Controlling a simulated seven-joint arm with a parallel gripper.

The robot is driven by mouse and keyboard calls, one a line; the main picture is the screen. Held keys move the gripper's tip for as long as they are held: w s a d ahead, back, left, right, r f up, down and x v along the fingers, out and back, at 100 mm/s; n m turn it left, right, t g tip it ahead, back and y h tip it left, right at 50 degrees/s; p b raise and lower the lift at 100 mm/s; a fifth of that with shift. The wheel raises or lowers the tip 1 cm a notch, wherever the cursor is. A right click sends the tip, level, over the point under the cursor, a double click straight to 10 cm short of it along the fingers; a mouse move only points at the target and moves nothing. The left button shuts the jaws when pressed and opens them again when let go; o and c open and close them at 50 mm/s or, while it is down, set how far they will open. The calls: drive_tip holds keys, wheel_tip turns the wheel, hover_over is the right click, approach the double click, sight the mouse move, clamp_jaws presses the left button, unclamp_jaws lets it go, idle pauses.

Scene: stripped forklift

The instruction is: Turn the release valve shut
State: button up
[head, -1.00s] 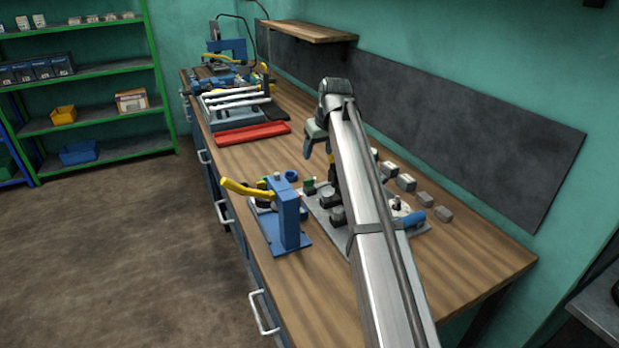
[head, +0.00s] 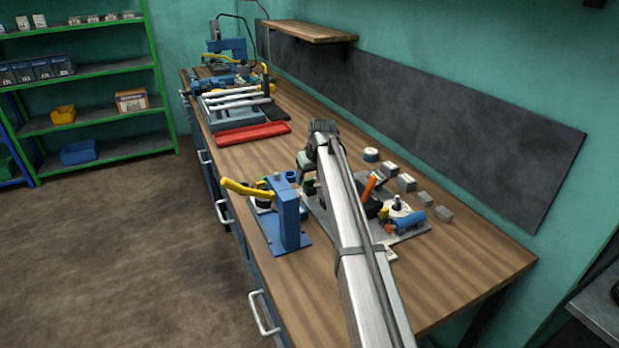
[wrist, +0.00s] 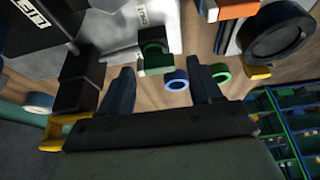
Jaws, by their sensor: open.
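In the head view my gripper is low over the pump plate (head: 412,231), and my arm hides most of the plate's middle.
A blue press (head: 290,212) with a yellow lever (head: 245,189) stands close left of my gripper. An orange handle (head: 371,187) and a blue cylinder (head: 409,222) are on the right. Several grey blocks (head: 406,183) lie behind. A red tray (head: 252,133) lies farther back.

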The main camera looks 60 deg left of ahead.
drive_tip(key=shift+a+f, duration=0.15)
drive_tip(key=shift+f, duration=0.25)
drive_tip(key=shift+s, duration=0.15)
drive_tip(key=c, duration=0.9)
